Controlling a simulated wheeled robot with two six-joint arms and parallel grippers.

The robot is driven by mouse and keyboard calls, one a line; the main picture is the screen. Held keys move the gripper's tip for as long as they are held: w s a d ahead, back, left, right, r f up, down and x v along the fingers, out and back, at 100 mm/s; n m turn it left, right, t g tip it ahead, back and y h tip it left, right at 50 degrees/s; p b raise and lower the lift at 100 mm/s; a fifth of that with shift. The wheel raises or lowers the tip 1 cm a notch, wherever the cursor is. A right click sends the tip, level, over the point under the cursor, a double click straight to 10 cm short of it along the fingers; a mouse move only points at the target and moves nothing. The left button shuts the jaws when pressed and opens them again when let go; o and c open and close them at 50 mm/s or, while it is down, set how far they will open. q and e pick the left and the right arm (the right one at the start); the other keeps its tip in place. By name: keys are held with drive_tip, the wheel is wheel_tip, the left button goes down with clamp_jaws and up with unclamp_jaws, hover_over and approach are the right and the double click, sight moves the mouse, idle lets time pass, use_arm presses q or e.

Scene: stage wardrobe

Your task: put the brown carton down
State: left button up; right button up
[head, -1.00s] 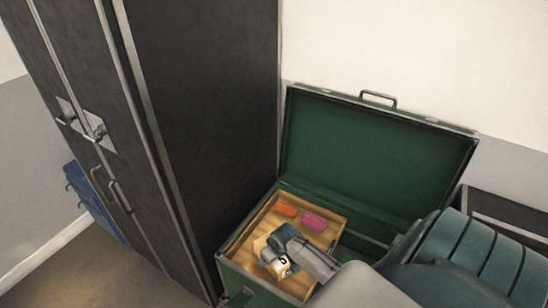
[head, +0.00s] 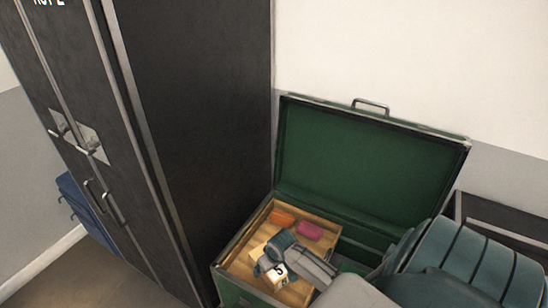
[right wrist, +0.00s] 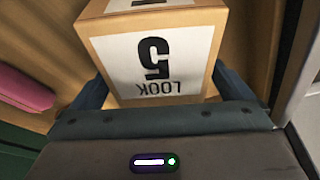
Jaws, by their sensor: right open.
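The brown carton (head: 279,273) sits in the wooden tray (head: 256,234) inside the open green trunk (head: 372,160). My right gripper (right wrist: 163,92) is open, with one finger on each side of the carton. Whether the fingers touch it I cannot tell. In the head view my right gripper (head: 272,265) comes in from the right and hides part of the carton and tray. My left gripper is not in view.
An orange item (head: 282,218) and a pink item (head: 309,231) lie at the back of the tray. The trunk's raised lid is behind. A tall black wardrobe (head: 195,130) stands close on the left. A dark case (head: 500,215) is at right.

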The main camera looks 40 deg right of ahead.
drive_tip(key=v, duration=0.9)
drive_tip(key=shift+s+r, duration=0.15)
drive_tip(key=shift+r, duration=0.35)
drive_tip(key=shift+a, duration=0.1)
